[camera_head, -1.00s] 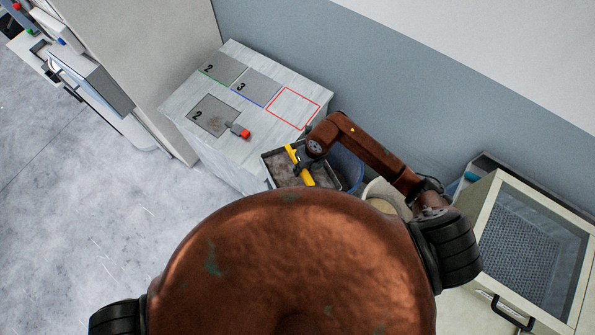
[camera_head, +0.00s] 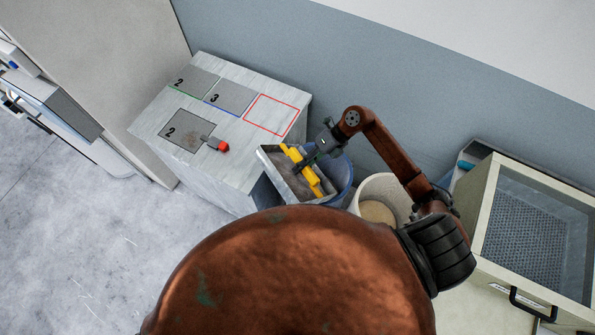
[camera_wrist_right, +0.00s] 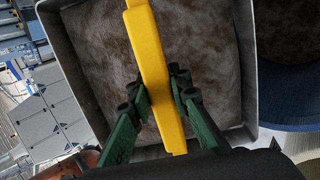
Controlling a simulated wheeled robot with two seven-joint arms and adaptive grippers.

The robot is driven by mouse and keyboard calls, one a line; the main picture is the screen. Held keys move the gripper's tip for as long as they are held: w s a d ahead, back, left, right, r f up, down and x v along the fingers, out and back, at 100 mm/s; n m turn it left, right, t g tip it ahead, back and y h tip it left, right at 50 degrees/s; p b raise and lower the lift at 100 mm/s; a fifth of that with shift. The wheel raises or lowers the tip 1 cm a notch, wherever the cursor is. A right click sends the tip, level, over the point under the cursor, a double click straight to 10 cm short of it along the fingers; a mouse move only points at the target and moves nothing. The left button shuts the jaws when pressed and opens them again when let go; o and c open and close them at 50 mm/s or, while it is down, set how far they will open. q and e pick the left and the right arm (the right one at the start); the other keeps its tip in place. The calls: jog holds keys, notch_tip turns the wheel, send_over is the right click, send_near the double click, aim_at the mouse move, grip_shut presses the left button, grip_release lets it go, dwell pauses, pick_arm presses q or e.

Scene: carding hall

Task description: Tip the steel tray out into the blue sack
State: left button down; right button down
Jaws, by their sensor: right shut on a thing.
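The steel tray (camera_head: 268,162) is a shallow grey box with a yellow bar handle (camera_head: 300,170) across its top. Grey-brown fluffy matter (camera_wrist_right: 205,60) lies in it. My right gripper (camera_head: 308,162) is shut on the yellow handle, its green fingers (camera_wrist_right: 160,105) on either side of the bar in the wrist view. The tray hangs tilted in the air, beside the worktop and partly in front of the blue sack (camera_head: 343,175). The sack's blue side also shows at the right of the wrist view (camera_wrist_right: 290,92). My left gripper is not in view.
A pale worktop (camera_head: 240,160) carries grey plates marked 2 and 3, a bare red-outlined square (camera_head: 271,115) and a red-ended tool (camera_head: 218,145). A cream bin (camera_head: 385,190) stands right of the sack. A cream cabinet with a mesh window (camera_head: 525,235) is farther right.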

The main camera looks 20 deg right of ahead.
jog(key=shift+w+d+y+b, duration=0.15)
jog(key=shift+d+y+b, duration=0.55)
jog(key=shift+b, duration=0.3)
jog(key=shift+w+d+y+b, duration=0.15)
jog(key=shift+d+y+b, duration=0.5)
jog(key=shift+b, duration=0.3)
jog(key=shift+w+d+r+y+b, duration=0.1)
jog(key=shift+d+r+y+b, duration=0.15)
jog(key=shift+d+b, duration=0.2)
notch_tip(320, 180, up, 7)
jog(key=t+h+p, duration=0.1)
jog(key=h+p, duration=1)
jog(key=p, duration=0.5)
jog(key=shift+n+t+h, duration=0.3)
jog(key=shift+t+h, duration=0.1)
jog(key=shift+f, duration=0.1)
